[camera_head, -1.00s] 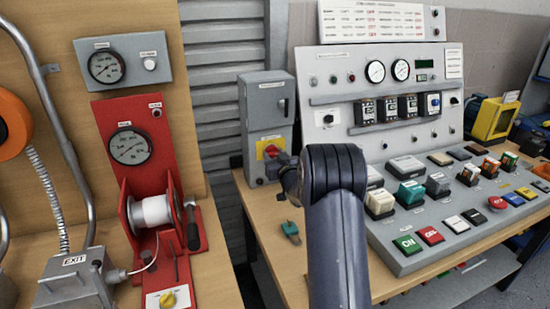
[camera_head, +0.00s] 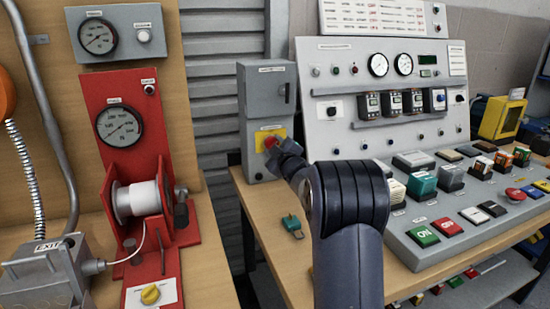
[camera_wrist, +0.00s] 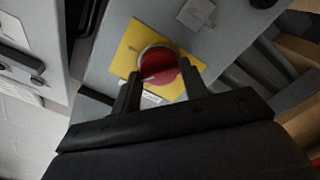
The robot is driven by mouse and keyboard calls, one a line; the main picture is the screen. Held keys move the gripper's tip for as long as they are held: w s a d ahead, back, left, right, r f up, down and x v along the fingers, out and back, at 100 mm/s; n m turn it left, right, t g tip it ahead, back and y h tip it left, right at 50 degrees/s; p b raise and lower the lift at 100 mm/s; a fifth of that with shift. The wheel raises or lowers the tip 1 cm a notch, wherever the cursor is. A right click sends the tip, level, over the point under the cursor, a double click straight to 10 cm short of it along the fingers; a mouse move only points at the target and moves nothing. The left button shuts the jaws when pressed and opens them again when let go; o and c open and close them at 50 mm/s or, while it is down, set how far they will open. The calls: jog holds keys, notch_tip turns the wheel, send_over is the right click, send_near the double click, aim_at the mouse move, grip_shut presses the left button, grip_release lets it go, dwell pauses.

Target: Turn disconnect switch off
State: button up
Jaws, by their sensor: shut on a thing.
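The disconnect switch is a grey upright box (camera_head: 267,95) in the head view. It has a red rotary knob (camera_head: 270,143) on a yellow plate (camera_head: 262,135) low on its front. In the wrist view the round red knob (camera_wrist: 160,73) sits on the yellow plate (camera_wrist: 128,50), which looks tilted there. My gripper (camera_wrist: 163,80) has one dark finger on each side of the knob and is shut on it. In the head view my wrist hides part of the knob and the fingertips. I cannot read the knob's on or off position.
The grey control console (camera_head: 395,135) with gauges and buttons stands right of the switch box. A small teal object (camera_head: 292,224) lies on the wooden table (camera_head: 262,205). A red winch stand (camera_head: 122,100) is at the left, beyond a gap with a grey shutter.

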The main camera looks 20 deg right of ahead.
jog(key=n+b, duration=0.1)
jog(key=n, duration=0.1)
jog(key=n+b, duration=0.2)
jog(key=shift+f+n, duration=0.2)
jog(key=shift+n, duration=0.1)
jog(key=shift+n+b, duration=1.2)
jog(key=shift+n, duration=0.4)
jog(key=shift+r+n, duration=0.1)
jog(key=shift+n, duration=0.2)
jog(key=o, duration=1)
jog(key=s, duration=1)
jog(key=shift+s+b, duration=0.35)
jog(key=shift+s, duration=0.05)
